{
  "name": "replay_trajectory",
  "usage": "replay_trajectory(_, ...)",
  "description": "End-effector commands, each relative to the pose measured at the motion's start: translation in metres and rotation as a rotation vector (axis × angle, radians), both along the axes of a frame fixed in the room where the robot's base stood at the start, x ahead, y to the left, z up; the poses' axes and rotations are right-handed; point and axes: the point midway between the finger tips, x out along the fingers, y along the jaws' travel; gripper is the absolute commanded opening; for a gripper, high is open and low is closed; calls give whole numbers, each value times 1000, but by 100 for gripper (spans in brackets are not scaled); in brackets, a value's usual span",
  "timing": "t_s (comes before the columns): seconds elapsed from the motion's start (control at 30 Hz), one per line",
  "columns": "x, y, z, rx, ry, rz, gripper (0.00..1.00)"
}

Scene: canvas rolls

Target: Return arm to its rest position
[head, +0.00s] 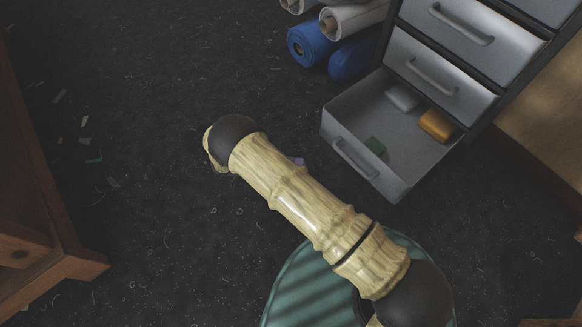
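My arm, with pale bamboo-like links and dark round joints, reaches from the bottom right up to the middle of the head view. Its far visible end is a dark joint with a bit of pale link beyond it, left of centre. My gripper does not show; it is out of view or hidden behind the arm. The arm is over the dark floor (130,220), to the left of the open drawer (390,165) and apart from it in the picture.
Blue (310,45) and white (352,17) rolls lie behind. Wooden furniture (40,180) stands left. Small scraps litter the floor.

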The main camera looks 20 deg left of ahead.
Motion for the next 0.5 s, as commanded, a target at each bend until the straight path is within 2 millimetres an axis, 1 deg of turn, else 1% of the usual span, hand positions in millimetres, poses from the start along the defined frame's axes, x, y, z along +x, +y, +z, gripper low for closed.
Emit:
replay_trajectory(0.03, -1, 5, -4, 2, -1, 0, 22)
replay_trajectory(0.13, -2, 10, -3, 1, 1, -1, 22)
replay_trajectory(0.5, -2, 11, -1, 0, 1, -1, 22)
